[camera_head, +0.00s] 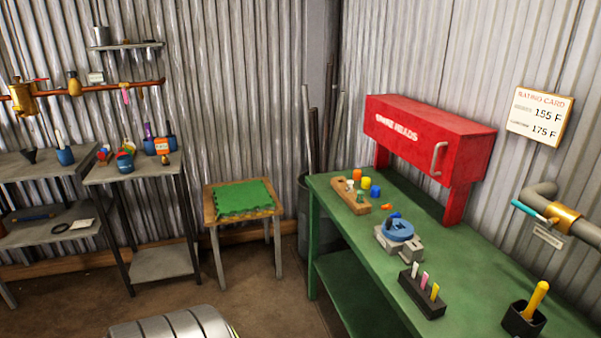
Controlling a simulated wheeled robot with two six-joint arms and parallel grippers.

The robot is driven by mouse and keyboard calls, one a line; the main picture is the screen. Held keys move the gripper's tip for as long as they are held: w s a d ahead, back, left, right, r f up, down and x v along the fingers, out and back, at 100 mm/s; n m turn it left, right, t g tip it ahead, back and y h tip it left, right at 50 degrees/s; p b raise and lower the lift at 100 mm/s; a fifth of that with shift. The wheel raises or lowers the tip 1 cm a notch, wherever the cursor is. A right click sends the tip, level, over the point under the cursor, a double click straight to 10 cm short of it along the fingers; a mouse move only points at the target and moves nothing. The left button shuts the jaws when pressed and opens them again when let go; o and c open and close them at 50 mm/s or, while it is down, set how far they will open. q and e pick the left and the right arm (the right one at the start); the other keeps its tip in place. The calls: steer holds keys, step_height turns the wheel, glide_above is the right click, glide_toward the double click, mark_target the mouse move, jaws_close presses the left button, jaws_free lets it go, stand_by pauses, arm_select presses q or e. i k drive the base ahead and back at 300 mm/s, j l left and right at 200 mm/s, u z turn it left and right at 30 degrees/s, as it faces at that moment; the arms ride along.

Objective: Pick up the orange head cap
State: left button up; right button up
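Small coloured caps stand near the back left of the green workbench (441,246), beside a wooden block (346,197). An orange cap (357,174) is at the back of this group, with a yellow cap (365,183) and a blue cap (375,191) in front of it to the right. A smaller orange piece (387,207) lies alone on the bench nearer the blue round fixture (398,231). I cannot tell for certain which orange piece is the head cap. Neither of my grippers is in view.
A red cabinet (430,130) stands over the bench's back edge. A black rack with coloured sticks (421,297) and a black cup with a yellow tool (523,320) stand nearer. A stool with a green mat (244,197) and grey shelves (150,170) are left. Open floor lies between.

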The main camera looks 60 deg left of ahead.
mark_target(357, 173)
steer(key=u, duration=1.5)
steer(key=z, duration=2.8)
steer(key=k+j, duration=0.15)
steer(key=j, duration=0.35)
steer(key=k+j, duration=0.15)
steer(key=j, duration=0.35)
steer(key=k+j+u, duration=0.1)
steer(key=j, duration=0.4)
steer(key=k+j, duration=0.15)
steer(key=j, duration=0.35)
steer(key=k+j, duration=0.1)
steer(key=j, duration=0.4)
steer(key=k+j+u, duration=0.1)
steer(key=j, duration=0.4)
steer(key=k+j, duration=0.15)
steer(key=j, duration=0.35)
